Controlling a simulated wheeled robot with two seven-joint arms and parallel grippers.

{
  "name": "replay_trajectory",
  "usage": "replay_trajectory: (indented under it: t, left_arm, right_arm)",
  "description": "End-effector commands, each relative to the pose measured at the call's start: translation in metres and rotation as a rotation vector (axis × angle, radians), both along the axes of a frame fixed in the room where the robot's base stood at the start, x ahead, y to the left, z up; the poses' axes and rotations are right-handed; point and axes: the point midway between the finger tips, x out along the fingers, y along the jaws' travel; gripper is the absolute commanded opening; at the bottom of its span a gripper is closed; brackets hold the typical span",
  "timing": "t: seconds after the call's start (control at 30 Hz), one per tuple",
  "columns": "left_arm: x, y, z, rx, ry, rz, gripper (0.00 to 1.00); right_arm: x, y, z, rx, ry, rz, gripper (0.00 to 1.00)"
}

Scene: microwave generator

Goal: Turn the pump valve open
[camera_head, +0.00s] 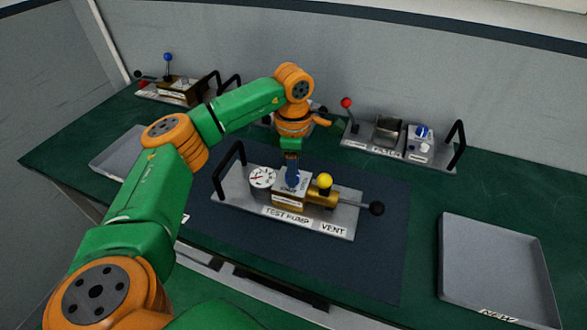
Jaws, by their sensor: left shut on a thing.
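The test pump unit (230,190) stands on a dark mat at the middle of the bench. It has a round gauge (262,177), a yellow knob (324,181), a brass body and a lever with a black ball end (376,208). A blue valve handle (292,179) stands on the block beside the gauge. My left gripper (291,164) reaches down from above and is shut on the blue handle. The gripper and wrist hide part of the handle, so its exact angle cannot be told. My right gripper is not in view.
A filter unit (360,137) with red and blue knobs stands at the back right. Another unit (168,93) stands at the back left. A grey empty tray (495,270) lies at the right; another tray (116,158) is partly behind my left arm.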

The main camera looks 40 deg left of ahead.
Motion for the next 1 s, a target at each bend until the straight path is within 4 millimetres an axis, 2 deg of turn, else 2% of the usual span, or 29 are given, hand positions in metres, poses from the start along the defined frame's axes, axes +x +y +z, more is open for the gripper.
replay_trajectory:
  t: [0.57, 0.6, 0.7, 1.0]
  left_arm:
    - [-0.0011, -0.0001, -0.0016, 0.0, 0.006, 0.031, 0.0]
    - [-0.0011, 0.0, -0.0016, 0.0, 0.006, 0.031, 0.44]
    - [-0.0009, -0.0002, -0.0014, 0.001, 0.005, 0.031, 0.71]
    - [-0.0003, -0.0001, 0.0002, 0.0, 0.001, 0.03, 0.71]
  right_arm:
    - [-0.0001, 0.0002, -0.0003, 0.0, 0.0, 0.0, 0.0]
    - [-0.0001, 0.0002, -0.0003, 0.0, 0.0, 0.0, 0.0]
    - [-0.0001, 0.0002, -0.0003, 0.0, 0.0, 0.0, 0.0]
    - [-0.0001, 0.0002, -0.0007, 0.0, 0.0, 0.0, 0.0]
